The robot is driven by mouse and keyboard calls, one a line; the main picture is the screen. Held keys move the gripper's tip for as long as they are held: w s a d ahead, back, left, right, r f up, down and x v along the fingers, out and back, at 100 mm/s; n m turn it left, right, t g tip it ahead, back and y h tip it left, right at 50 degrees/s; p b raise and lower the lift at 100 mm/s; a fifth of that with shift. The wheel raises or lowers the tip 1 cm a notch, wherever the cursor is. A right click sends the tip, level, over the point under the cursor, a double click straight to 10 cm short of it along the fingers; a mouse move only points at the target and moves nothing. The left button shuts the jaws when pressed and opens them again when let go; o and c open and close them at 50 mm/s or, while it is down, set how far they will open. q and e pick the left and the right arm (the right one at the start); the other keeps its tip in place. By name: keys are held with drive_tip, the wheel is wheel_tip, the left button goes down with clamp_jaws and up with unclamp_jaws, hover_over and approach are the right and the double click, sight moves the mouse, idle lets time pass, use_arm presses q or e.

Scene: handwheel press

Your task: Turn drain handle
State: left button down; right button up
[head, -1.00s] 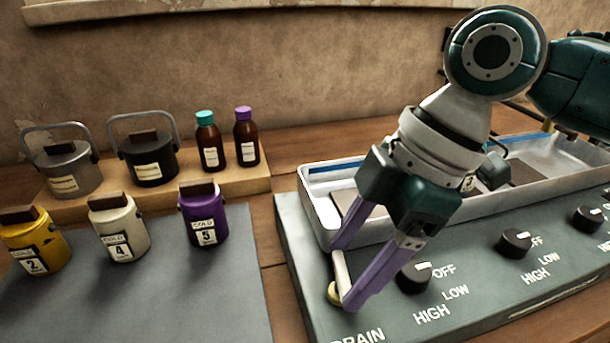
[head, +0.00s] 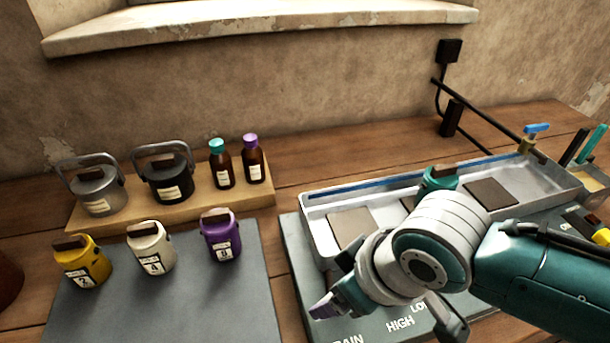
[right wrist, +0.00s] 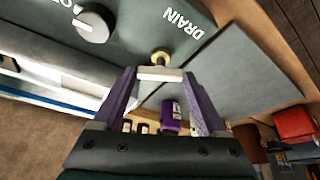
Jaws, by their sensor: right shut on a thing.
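The drain handle (right wrist: 160,74) is a pale bar on a brass stem, next to the DRAIN lettering on the grey panel (right wrist: 140,30). In the right wrist view it lies between the purple fingers of my right gripper (right wrist: 161,78), which is shut on it. In the head view my right gripper (head: 328,306) is tilted low at the panel's left end, and the handle is hidden behind it. My left gripper is not in view.
A metal tray basin (head: 316,214) sits on the panel, holding dark plates and a teal-lidded pot (head: 437,179). A black dial (right wrist: 94,23) is beside the handle. Yellow (head: 82,262), white (head: 150,248) and purple (head: 220,238) canisters stand on the grey mat (head: 200,305).

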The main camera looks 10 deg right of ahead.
drive_tip(key=m, duration=0.1)
drive_tip(key=m+h+p, duration=0.1)
drive_tip(key=shift+s+a+r+m, duration=0.1)
drive_tip(key=shift+a+r+m, duration=0.05)
drive_tip(key=shift+a+m, duration=0.15)
drive_tip(key=shift+m+t+h+p, duration=0.4)
drive_tip(key=shift+m+p, duration=0.15)
drive_tip(key=shift+m, duration=0.75)
drive_tip(key=o, duration=1.3)
drive_tip(key=p+v, duration=0.3)
drive_tip(key=v, duration=0.6)
drive_tip(key=shift+r+p, duration=0.3)
drive_tip(key=shift+p, duration=0.05)
